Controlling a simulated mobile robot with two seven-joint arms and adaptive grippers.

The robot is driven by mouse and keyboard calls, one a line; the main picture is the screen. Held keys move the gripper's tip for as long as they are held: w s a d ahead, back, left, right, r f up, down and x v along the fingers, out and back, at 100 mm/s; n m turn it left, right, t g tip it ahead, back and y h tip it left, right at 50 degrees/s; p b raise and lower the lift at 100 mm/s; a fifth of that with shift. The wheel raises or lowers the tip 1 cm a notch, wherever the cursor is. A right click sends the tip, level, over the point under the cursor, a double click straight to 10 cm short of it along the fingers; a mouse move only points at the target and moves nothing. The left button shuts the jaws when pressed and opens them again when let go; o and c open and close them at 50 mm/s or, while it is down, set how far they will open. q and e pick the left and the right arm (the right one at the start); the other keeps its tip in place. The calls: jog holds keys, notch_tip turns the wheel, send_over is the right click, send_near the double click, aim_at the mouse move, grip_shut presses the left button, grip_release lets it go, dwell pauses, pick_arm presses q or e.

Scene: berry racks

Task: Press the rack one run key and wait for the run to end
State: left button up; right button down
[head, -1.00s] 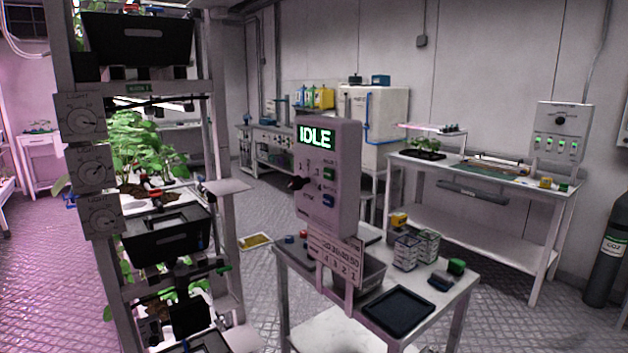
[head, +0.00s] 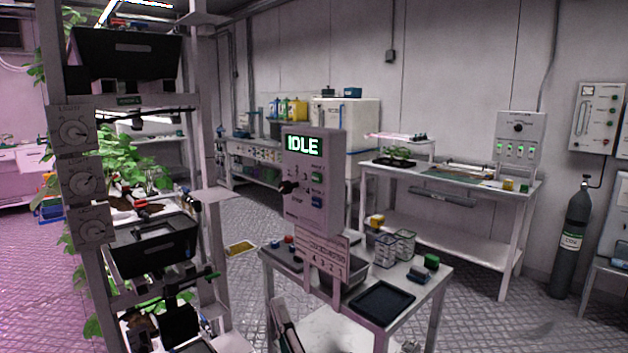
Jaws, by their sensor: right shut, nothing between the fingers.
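The control box (head: 313,215) stands upright on a post in mid-view, beside the plant rack. Its lit display (head: 303,145) reads IDLE in green. Below it are a dark selector knob (head: 288,187) with numbers around it, a green key (head: 317,177) and a blue key (head: 316,202); their small labels are hard to read. My left gripper is not in view.
The plant rack (head: 209,250) with dark trays and dials fills the left. A grey gas cylinder (head: 571,245) stands at right.

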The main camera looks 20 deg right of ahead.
jog(key=w+d+r+m+g+h, duration=0.25)
jog(key=r+m+h, duration=0.45)
jog(key=m, duration=0.5)
jog(key=w+d+r+m+g+h, duration=0.1)
jog(key=w+d+r+m+h, duration=0.3)
jog(key=r+m, duration=0.65)
jog(key=w+a+r+m+g+y, duration=0.2)
jog(key=a+m, duration=0.3)
jog(key=m, duration=0.5)
jog(key=shift+r, duration=0.8)
jog(key=shift+m, duration=0.25)
